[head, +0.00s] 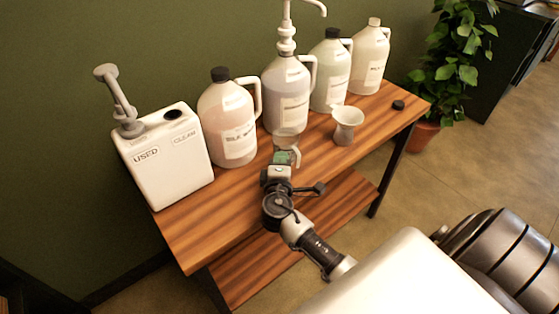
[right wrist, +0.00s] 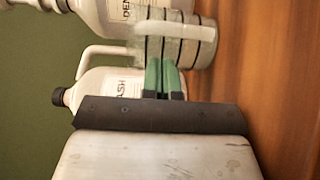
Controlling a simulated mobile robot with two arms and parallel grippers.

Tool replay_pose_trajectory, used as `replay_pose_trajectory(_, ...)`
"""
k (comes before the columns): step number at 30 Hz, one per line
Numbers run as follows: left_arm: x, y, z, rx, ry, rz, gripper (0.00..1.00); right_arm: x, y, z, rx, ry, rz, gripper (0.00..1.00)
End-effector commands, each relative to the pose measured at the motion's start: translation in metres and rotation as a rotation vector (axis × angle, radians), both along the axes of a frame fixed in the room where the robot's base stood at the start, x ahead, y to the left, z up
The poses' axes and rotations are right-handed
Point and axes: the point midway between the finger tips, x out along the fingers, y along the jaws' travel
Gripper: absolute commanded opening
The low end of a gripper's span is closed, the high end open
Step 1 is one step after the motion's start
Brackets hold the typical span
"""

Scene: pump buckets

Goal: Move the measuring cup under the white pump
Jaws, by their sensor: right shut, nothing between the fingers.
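The measuring cup (right wrist: 205,45) is clear glass with dark ring marks. In the head view the cup (head: 295,151) is small and partly hidden by my right gripper, in front of the middle jug. The white pump (head: 286,38) stands on the middle jug (head: 287,98), its spout pointing right. My right gripper (head: 284,158) is shut and empty, its green fingertips (right wrist: 164,80) close against or just in front of the cup; I cannot tell if they touch. My left gripper is out of view.
A white USED/CLEAN box (head: 170,160) with a grey pump stands at left. Capped jugs (head: 228,115) flank the pump jug. A pale flared cup (head: 346,124) and a black cap (head: 398,105) sit to the right. The table's front strip (head: 235,205) is clear.

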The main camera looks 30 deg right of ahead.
Motion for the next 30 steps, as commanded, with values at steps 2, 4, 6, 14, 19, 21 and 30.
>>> replay_pose_trajectory(2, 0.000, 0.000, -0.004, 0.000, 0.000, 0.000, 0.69, 0.002, -0.013, -0.001, -0.003, 0.000, -0.003, 0.00)
replay_pose_trajectory(4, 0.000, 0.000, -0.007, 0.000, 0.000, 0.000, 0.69, 0.004, -0.031, -0.002, -0.003, -0.001, -0.004, 0.00)
replay_pose_trajectory(6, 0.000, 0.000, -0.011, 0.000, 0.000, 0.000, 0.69, 0.006, -0.050, -0.002, -0.004, -0.002, -0.004, 0.00)
replay_pose_trajectory(14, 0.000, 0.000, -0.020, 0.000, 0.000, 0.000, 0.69, 0.013, -0.100, -0.001, -0.002, -0.001, -0.001, 0.00)
replay_pose_trajectory(19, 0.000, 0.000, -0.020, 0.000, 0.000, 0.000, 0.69, 0.014, -0.105, 0.001, -0.001, -0.002, 0.000, 0.00)
replay_pose_trajectory(21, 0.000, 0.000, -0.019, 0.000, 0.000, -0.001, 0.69, 0.014, -0.105, 0.001, -0.001, -0.002, 0.000, 0.00)
replay_pose_trajectory(30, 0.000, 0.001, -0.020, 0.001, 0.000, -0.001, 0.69, 0.014, -0.105, 0.001, -0.002, -0.002, 0.000, 0.00)
